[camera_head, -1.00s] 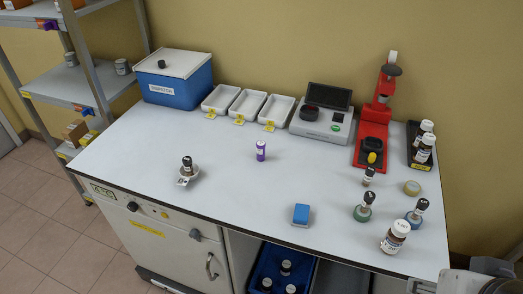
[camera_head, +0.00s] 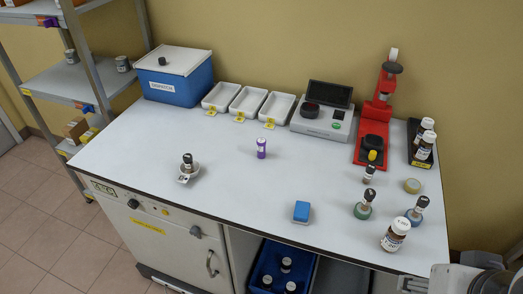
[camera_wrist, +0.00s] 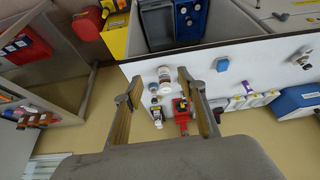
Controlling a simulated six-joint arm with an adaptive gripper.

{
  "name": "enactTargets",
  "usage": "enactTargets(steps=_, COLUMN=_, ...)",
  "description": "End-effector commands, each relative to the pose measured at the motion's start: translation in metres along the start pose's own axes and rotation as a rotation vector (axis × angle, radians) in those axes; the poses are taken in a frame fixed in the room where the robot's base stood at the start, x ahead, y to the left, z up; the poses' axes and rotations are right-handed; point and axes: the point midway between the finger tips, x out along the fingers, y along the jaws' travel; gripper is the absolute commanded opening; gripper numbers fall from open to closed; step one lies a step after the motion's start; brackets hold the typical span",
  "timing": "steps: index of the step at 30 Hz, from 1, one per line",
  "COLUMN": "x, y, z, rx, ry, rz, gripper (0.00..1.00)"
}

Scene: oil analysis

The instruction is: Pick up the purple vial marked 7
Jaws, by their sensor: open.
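The purple vial (camera_head: 261,148) stands upright on the white bench top, left of the blue block, in the head view. Its cap is purple and its label light; the number is too small to read. In the wrist view, which looks upside down over the bench, a small purple vial (camera_wrist: 247,87) lies to the right of my gripper. My gripper (camera_wrist: 158,76) is open, with nothing between its fingers, and well apart from the vial. In the head view only a grey part of my arm shows at the lower right corner.
A blue block (camera_head: 301,211), brown bottle (camera_head: 395,236) and several dark-capped vials stand toward the right. A dark-capped vial (camera_head: 187,163) is at left. White trays (camera_head: 248,102), an analyser (camera_head: 322,121) and red stand (camera_head: 371,142) line the back. Bench around the purple vial is clear.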

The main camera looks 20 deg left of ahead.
Motion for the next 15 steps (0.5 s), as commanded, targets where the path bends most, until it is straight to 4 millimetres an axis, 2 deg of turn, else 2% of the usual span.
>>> enactTargets(steps=8, x=0.023, y=-0.019, z=-0.004, rx=-0.074, ry=-0.108, rz=-0.031, gripper=0.40)
enactTargets(steps=15, x=0.039, y=-0.038, z=-0.024, rx=-0.143, ry=-0.171, rz=-0.048, gripper=0.40)
